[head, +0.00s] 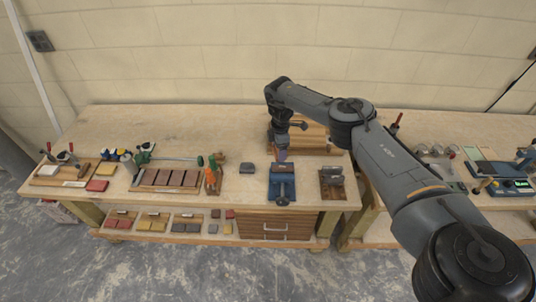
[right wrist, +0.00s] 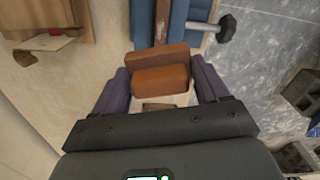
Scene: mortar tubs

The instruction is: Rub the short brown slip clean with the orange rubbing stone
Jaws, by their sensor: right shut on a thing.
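My right gripper (head: 282,154) hangs over the blue vise (head: 282,188) on the bench. In the right wrist view its purple fingers (right wrist: 159,70) are shut on the orange rubbing stone (right wrist: 160,79), one finger on each side. A narrow brown slip (right wrist: 162,22) shows between the blue vise jaws (right wrist: 178,24), just beyond the stone. The slip's near end is hidden by the stone, and I cannot tell whether the two touch. My left gripper is not in view.
A rack of brown slips (head: 168,179) sits further left. A wooden board (head: 312,135) is behind my gripper. The bench's back left is clear.

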